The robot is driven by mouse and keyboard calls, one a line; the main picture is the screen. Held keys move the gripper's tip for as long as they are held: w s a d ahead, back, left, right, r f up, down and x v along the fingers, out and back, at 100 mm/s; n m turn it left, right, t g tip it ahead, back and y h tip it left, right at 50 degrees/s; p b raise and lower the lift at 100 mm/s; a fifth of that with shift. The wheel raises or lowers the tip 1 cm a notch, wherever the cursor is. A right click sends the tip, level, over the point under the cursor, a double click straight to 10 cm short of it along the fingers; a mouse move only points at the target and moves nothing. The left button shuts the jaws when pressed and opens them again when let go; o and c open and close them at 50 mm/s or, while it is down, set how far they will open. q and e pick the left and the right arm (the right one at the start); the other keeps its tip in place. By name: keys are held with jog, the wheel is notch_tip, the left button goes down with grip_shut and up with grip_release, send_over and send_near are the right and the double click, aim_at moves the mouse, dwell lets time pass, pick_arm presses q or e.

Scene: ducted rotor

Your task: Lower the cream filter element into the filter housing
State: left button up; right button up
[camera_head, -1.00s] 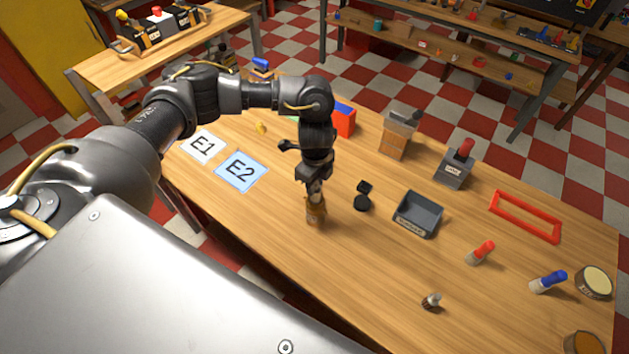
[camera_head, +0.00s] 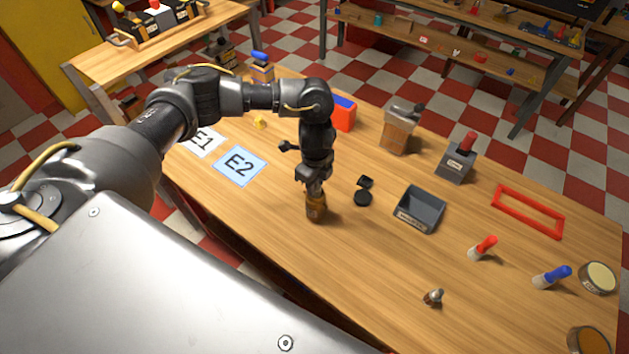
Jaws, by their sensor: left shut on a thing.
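My left gripper (camera_head: 314,188) points straight down over the worktable and is shut at the mouth of a small amber-brown cylindrical vessel, which looks like the filter housing (camera_head: 316,209). The housing stands upright on the wood. The cream filter element is almost wholly hidden by the fingers and the housing. I cannot tell how deep it sits or whether it touches the wall. My right gripper is not in view.
A black cap-like part (camera_head: 363,197) and a dark grey tray (camera_head: 419,210) stand close to the right. A blue E2 card (camera_head: 239,166) lies to the left. A red frame (camera_head: 528,211) lies farther right. The table front of the housing is clear.

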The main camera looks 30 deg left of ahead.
pick_arm(q)
jog(key=shift+f+b, duration=0.35)
jog(key=shift+f, duration=0.3)
jog(key=o, duration=0.9)
notch_tip(320, 180, up, 11)
jog(key=shift+f+b, duration=0.1)
jog(key=shift+b, duration=0.25)
dwell(0.4)
